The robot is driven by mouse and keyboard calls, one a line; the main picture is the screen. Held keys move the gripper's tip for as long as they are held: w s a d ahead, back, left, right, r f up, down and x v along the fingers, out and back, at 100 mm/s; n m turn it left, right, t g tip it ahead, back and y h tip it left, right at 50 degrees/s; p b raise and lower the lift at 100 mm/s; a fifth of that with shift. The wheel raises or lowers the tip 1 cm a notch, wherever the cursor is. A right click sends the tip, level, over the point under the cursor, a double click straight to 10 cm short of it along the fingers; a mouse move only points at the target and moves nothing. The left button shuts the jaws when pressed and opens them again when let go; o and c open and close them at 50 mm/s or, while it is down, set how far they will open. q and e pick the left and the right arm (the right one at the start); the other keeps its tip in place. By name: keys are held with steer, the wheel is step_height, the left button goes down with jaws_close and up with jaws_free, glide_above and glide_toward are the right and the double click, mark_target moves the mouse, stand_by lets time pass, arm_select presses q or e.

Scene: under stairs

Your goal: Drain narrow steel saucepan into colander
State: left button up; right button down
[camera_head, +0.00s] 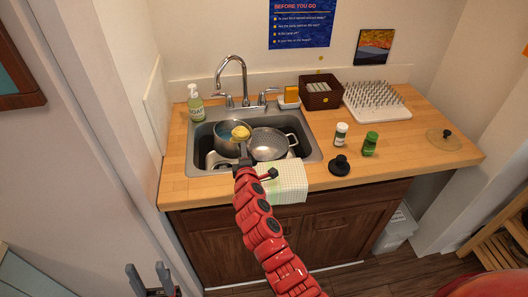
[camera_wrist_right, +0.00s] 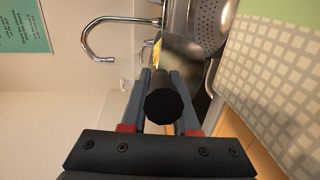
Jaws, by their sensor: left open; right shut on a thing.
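My right gripper (camera_head: 243,162) is shut on the saucepan's handle, whose dark end (camera_wrist_right: 165,107) shows between the fingers in the right wrist view. The colander (camera_wrist_right: 208,25) shows there beside the pan (camera_wrist_right: 182,62). My left gripper (camera_head: 150,278) is open and empty, low at the left.
The faucet (camera_head: 232,75) arches behind the sink (camera_head: 312,152). A soap bottle (camera_head: 196,104) stands left. A checked towel (camera_head: 287,183) hangs at the front edge.

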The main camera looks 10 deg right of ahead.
steer(key=a+n+b, duration=0.1)
steer(key=a+b, duration=0.1)
steer(key=b, duration=0.1)
steer(key=shift+s+r+n+t, duration=0.2)
steer(key=shift+s+n+t, duration=0.05)
steer(key=shift+n+t, duration=0.15)
steer(key=shift+d+r, duration=0.1)
steer(key=shift+r, duration=0.35)
steer(key=shift+r+p, duration=0.15)
steer(key=shift+p, duration=0.25)
step_height(320, 180, up, 4)
steer(key=p, duration=0.3)
steer(key=shift+f, duration=0.2)
